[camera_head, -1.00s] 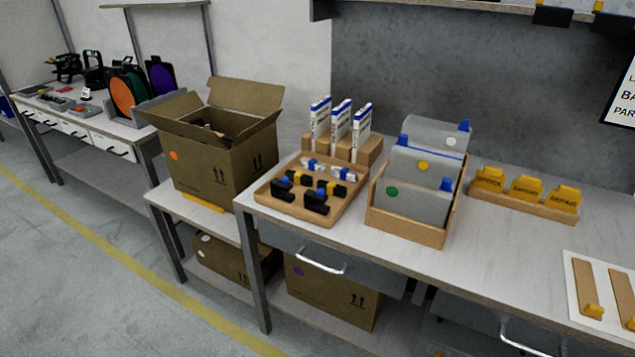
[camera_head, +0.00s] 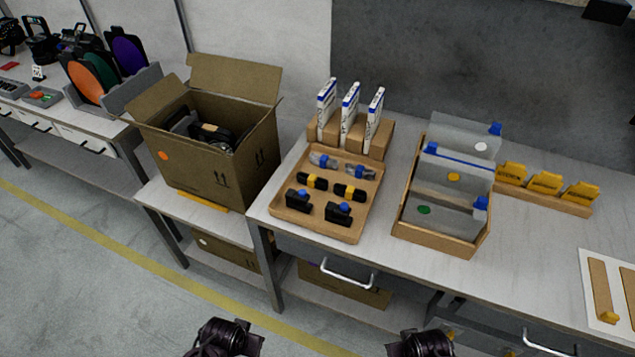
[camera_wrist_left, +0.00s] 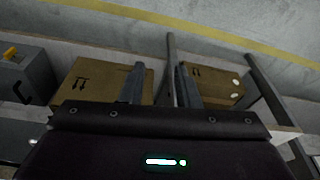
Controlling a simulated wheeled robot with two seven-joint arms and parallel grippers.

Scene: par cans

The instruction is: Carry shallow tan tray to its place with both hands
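The shallow tan tray (camera_head: 318,230) lies flat on the workbench near its left front corner. It holds small parts: clear ones with blue, black ones with yellow bands, and black blocks with blue knobs. My left gripper (camera_head: 230,338) is low at the bottom of the head view, in front of the bench and apart from the tray. In the left wrist view its two fingers (camera_wrist_left: 160,82) stand apart with nothing between them. My right gripper (camera_head: 420,342) is at the bottom, right of the left one, also clear of the tray; its fingers cannot be made out.
An open cardboard box (camera_head: 215,160) stands on a lower table left of the tray. A wooden rack with three white-blue boxes (camera_head: 350,115) is right behind the tray. A wooden divider box (camera_head: 435,235) stands to its right. A drawer handle (camera_head: 346,277) juts out below the tray.

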